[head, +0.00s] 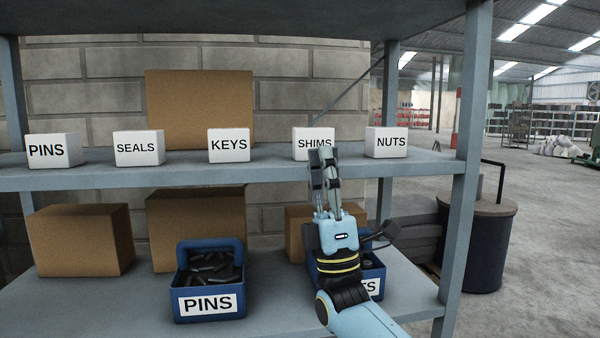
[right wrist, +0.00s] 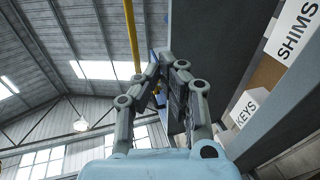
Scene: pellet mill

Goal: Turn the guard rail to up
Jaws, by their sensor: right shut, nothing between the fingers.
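I cannot make out a guard rail for certain in either view. My right gripper (head: 322,158) points up in front of the shelf's middle board, its fingertips overlapping the SHIMS box (head: 306,138) in the head view. It is shut and empty. In the right wrist view its fingers (right wrist: 163,68) come together towards the roof, and a yellow bar (right wrist: 132,35) runs behind them; I cannot tell what that bar belongs to. My left gripper is not in view.
A blue-grey shelf (head: 120,175) carries white labelled boxes, cardboard boxes and a blue PINS bin (head: 210,278). Another blue bin (head: 373,275) is partly hidden behind my right arm. A dark drum (head: 475,245) with a black bent bar stands right; open floor lies beyond.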

